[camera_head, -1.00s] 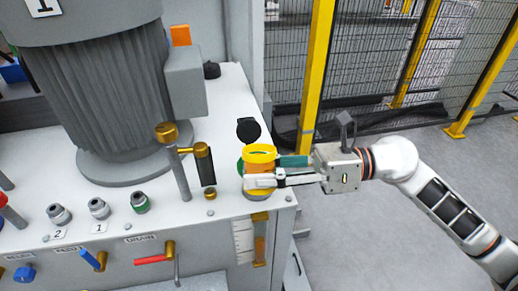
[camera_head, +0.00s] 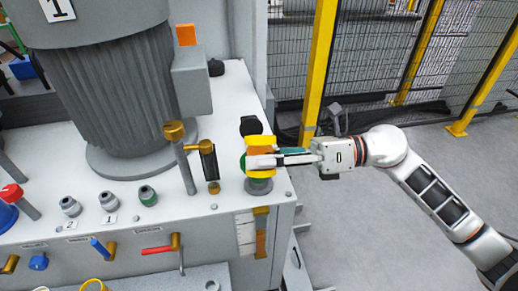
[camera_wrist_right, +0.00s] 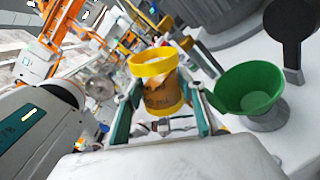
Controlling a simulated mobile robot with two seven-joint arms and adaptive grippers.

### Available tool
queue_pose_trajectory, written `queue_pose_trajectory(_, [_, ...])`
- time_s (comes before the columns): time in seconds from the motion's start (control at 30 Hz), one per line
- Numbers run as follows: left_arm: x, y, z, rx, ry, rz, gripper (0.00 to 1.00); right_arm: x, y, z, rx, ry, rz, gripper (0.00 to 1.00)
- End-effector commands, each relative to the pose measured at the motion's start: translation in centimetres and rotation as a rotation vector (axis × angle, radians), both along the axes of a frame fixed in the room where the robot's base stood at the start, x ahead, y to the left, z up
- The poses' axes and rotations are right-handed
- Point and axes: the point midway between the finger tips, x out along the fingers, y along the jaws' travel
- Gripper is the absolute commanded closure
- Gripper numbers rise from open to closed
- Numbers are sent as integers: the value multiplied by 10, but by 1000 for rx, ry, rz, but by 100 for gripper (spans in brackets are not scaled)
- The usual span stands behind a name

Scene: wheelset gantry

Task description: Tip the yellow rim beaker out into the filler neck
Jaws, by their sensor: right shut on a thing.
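The yellow rim beaker (camera_head: 262,142) is in my right gripper (camera_head: 262,161), above the right front corner of the white tank top. In the wrist view the beaker (camera_wrist_right: 158,82) sits between the two fingers, with brownish contents showing in its lower part. The black cap (camera_head: 251,126) stands open behind the neck. Whether anything is pouring cannot be seen. My left gripper is out of view.
A brass-topped grey post (camera_head: 182,155) and a brass-handled black piece (camera_head: 208,163) stand close left of the neck. The big ribbed motor (camera_head: 110,95) is farther left. A level gauge (camera_head: 245,234) is on the front face. Open floor lies to the right.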

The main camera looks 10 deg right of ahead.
Motion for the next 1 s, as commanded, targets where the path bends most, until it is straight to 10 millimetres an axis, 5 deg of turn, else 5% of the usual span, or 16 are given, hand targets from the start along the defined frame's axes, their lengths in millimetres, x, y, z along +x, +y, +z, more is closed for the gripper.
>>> queue_pose_trajectory(1.0, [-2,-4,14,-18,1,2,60,5,-1,8,23,135,0,84])
